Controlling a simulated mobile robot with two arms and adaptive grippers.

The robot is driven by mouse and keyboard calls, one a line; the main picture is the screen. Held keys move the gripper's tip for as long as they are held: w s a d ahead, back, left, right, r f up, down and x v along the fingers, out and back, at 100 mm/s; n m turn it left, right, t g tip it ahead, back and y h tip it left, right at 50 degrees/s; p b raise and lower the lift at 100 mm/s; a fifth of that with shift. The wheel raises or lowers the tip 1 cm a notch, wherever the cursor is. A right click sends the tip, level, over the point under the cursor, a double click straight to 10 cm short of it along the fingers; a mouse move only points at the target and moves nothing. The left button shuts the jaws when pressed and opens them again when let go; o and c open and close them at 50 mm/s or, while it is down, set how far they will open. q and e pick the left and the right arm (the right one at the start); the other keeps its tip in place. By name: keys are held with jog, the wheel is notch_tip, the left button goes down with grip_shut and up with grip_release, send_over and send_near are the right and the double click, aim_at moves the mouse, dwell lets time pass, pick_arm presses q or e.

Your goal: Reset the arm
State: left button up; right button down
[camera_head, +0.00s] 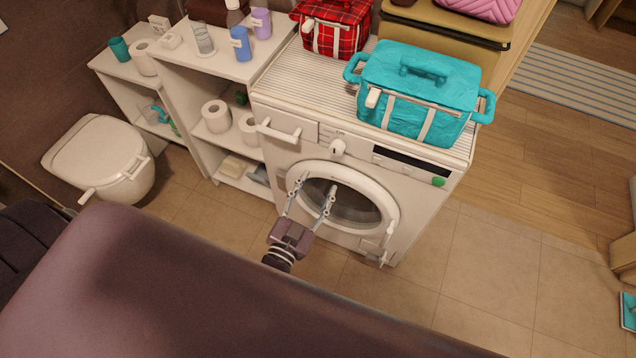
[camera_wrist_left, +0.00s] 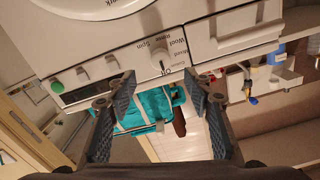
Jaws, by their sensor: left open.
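My left gripper (camera_head: 318,185) is open and empty in front of the washing machine (camera_head: 415,205), with its fingers toward the round door (camera_head: 350,218). In the left wrist view the open fingers (camera_wrist_left: 160,78) stand apart, and the picture is upside down. That view shows the machine's control panel (camera_wrist_left: 105,70) with its knob (camera_wrist_left: 160,60) and a green button (camera_wrist_left: 57,87). I cannot tell whether the fingertips touch the machine. My right gripper is in neither view.
A teal bag (camera_head: 420,95) and a red plaid bag (camera_head: 333,30) sit on top of the machine. A white shelf (camera_head: 215,78) with bottles and paper rolls stands left of it, then a toilet (camera_head: 100,155).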

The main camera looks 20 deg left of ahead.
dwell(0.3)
pick_arm(q)
jog(key=s+f+g, duration=0.3)
jog(key=s+f, duration=0.2)
jog(key=f, duration=0.4)
jog(key=s+f+g, duration=0.3)
jog(key=s+f, duration=0.2)
jog(key=f, duration=0.4)
jog(key=s+f+g, duration=0.3)
jog(key=s+f, duration=0.2)
jog(key=f, duration=0.5)
jog(key=s+a+f+g, duration=0.2)
jog(key=s+f, duration=0.2)
jog(key=s, duration=0.4)
jog(key=s+a+f+g, duration=0.2)
jog(key=s+f+g, duration=0.1)
jog(key=s, duration=0.4)
jog(key=s+a+f+n+g, duration=0.1)
jog(key=s+a+f+g, duration=0.1)
jog(key=s+f, duration=0.3)
jog(key=s+g, duration=0.1)
jog(key=s, duration=0.2)
jog(key=shift+s+y, duration=0.3)
